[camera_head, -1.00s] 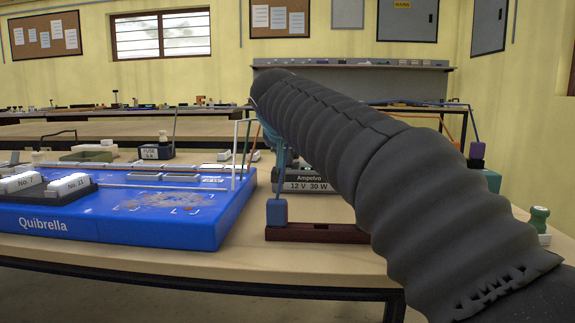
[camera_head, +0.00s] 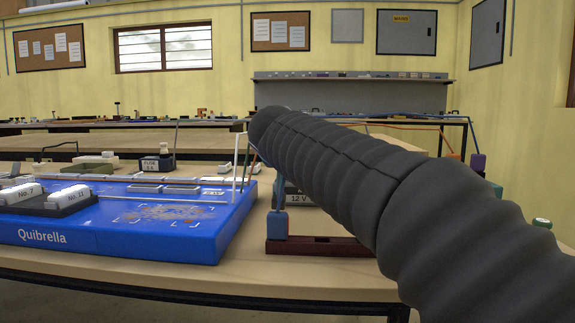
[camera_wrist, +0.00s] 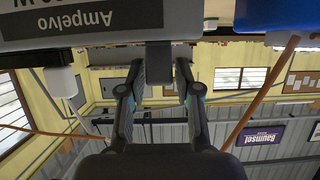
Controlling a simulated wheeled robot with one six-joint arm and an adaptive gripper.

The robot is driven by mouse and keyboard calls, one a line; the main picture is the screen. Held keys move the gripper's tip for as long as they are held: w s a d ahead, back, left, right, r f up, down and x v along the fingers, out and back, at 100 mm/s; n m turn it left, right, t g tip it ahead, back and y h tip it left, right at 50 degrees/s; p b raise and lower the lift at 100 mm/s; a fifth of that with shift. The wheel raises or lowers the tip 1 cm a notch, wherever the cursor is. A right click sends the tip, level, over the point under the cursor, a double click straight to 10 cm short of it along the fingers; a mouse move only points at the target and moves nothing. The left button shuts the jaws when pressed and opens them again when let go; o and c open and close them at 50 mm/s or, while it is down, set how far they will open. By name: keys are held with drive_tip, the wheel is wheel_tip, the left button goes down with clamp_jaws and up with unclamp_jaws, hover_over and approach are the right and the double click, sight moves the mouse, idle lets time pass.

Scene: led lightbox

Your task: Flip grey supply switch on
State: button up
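The Ampelvo supply, a grey box with a dark label (camera_head: 299,199), is mostly hidden behind my arm in the head view. In the wrist view the supply (camera_wrist: 95,40) appears upside down at the upper left. A small grey block, seemingly the grey switch (camera_wrist: 158,62), hangs below its edge. My gripper (camera_wrist: 162,72) is open, with one dark finger on each side of this block. The block looks nearer the left finger; I cannot tell whether they touch. My gripper's fingers are largely hidden in the head view.
A blue Quibrella board (camera_head: 130,236) lies left of the supply. A dark red base (camera_head: 315,246) with a blue-grey knob (camera_head: 277,223) stands in front of it. Another bench and wall boards are behind.

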drive_tip(key=shift+o, duration=0.8)
drive_tip(key=v, duration=1.2)
